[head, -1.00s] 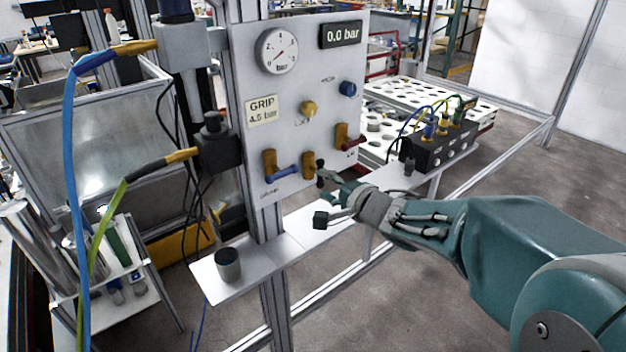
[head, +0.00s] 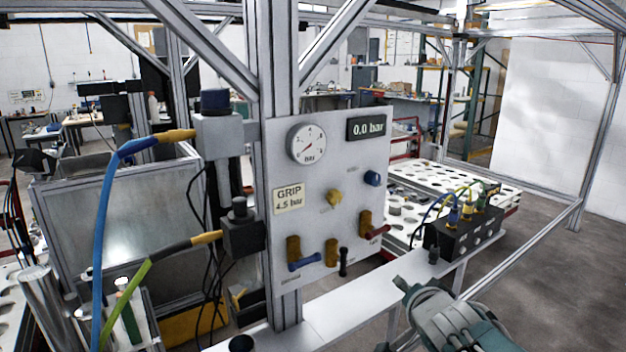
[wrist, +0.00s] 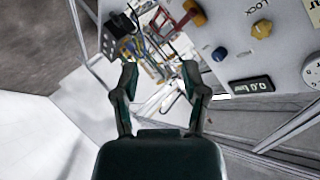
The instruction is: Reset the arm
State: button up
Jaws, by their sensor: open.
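My gripper (head: 391,315) is at the lower right of the head view, in front of the shelf and apart from the panel. In the wrist view, my gripper (wrist: 159,70) has its fingers spread with nothing between them. The pale control panel (head: 345,130) stands upright left of it in the head view. The panel bears a blue-handled valve (head: 303,263), a black-handled valve (head: 343,262) and a red-handled valve (head: 376,231). The black handle hangs down; the blue and red ones lie sideways. The display (head: 366,128) reads 0.0 bar.
A narrow shelf (head: 335,317) runs below the panel, with a dark cup (head: 241,344) at its left. A black connector block (head: 463,235) with hoses sits on the right. Aluminium posts (head: 279,80) frame the panel. Open floor lies at the right.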

jog(key=s+f+n+g, duration=0.2)
jog(key=s+n+g, duration=0.1)
jog(key=s, duration=0.6)
jog(key=s+a+f+n+g, duration=0.1)
jog(key=s+f+n+g, duration=0.2)
jog(key=s, duration=0.7)
jog(key=n+g, duration=0.1)
jog(key=n, duration=0.1)
jog(key=shift+s+a+n, duration=0.3)
